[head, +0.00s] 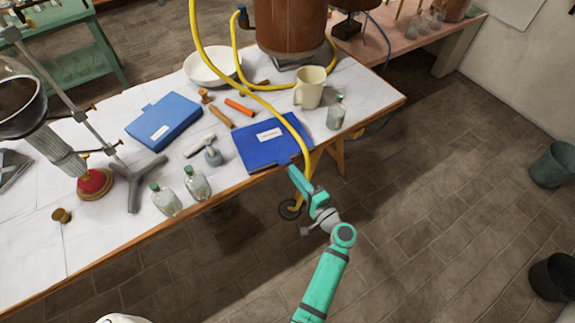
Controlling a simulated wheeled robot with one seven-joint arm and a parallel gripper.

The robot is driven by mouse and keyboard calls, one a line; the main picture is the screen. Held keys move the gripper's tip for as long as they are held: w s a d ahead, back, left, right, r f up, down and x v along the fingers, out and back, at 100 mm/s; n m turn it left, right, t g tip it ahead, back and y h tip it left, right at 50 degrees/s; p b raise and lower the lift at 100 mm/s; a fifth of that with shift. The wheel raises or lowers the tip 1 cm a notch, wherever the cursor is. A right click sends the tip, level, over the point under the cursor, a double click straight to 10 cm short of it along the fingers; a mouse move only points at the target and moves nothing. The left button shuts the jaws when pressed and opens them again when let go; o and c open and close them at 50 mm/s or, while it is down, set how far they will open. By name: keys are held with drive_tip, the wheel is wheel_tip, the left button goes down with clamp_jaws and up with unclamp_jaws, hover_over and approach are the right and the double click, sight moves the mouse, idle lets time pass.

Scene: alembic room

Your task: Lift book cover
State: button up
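A flat blue book (258,154) with a white label lies near the front right edge of the table. A yellow hose crosses over its right part. A second, thicker blue book or case (185,113) with a white label lies further left on the table. My gripper (294,174) is at the table's front edge, beside the lower right corner of the flat blue book. It overlaps the edge in this view, and I cannot tell whether it touches the book. Its fingers are too small to tell whether it is open or shut.
A beige mug (309,88) and a glass bottle (336,113) stand right of the book. Glass bottles (196,183), a grey stamp-like tool (213,156) and a metal stand (133,180) are to the left. The yellow hose (237,83) arches over the table.

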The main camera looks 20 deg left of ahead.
drive_tip(key=shift+x, duration=2.55)
clamp_jaws()
